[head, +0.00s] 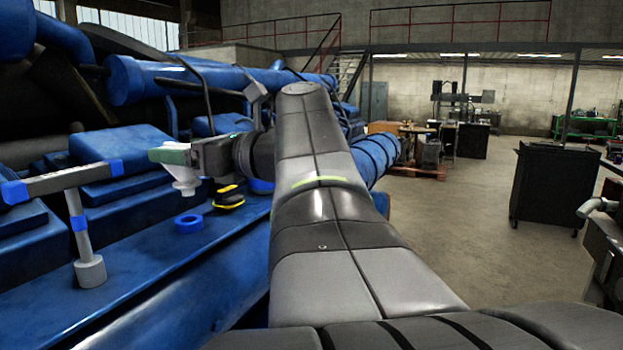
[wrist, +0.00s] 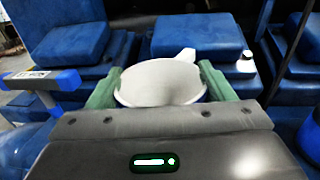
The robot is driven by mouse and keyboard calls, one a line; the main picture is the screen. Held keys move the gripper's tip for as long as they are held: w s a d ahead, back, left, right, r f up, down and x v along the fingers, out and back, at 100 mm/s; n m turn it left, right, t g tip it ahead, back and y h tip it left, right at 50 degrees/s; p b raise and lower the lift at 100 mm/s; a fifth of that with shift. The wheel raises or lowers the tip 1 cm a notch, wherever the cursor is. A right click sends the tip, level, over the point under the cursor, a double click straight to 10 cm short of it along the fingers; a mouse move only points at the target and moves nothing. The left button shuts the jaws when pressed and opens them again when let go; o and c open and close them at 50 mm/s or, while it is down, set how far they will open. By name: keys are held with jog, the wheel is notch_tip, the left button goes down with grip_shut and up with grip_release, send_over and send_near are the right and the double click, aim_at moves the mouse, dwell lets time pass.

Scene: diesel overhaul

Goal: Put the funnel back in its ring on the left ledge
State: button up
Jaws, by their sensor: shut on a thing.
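The white funnel (head: 186,184) is held by my gripper (head: 172,156) in the head view, its narrow end pointing down. The green fingers are shut on its sides; in the wrist view the funnel's wide mouth (wrist: 160,84) sits between them. A blue ring (head: 188,223) lies on the blue ledge (head: 140,254). The funnel is in the air above the ring, with a gap between them, and looks roughly in line with it in the head view. The ring is not visible in the wrist view.
A grey T-handled tool with blue bands (head: 77,205) stands upright on the ledge to the left. A yellow-and-black object (head: 229,198) lies right behind the ring. Blue engine blocks (head: 118,143) rise behind the ledge. Open floor lies to the right, with a dark cabinet (head: 552,188).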

aim_at(194, 181)
jog(key=shift+f, duration=2.15)
jog(key=shift+f, duration=0.45)
jog(key=o, duration=1.1)
jog(key=shift+r, duration=0.1)
jog(key=shift+r, duration=0.3)
jog(key=shift+d, duration=0.2)
jog(key=b+v, duration=0.2)
jog(key=v, duration=0.9)
jog(key=shift+d, duration=0.3)
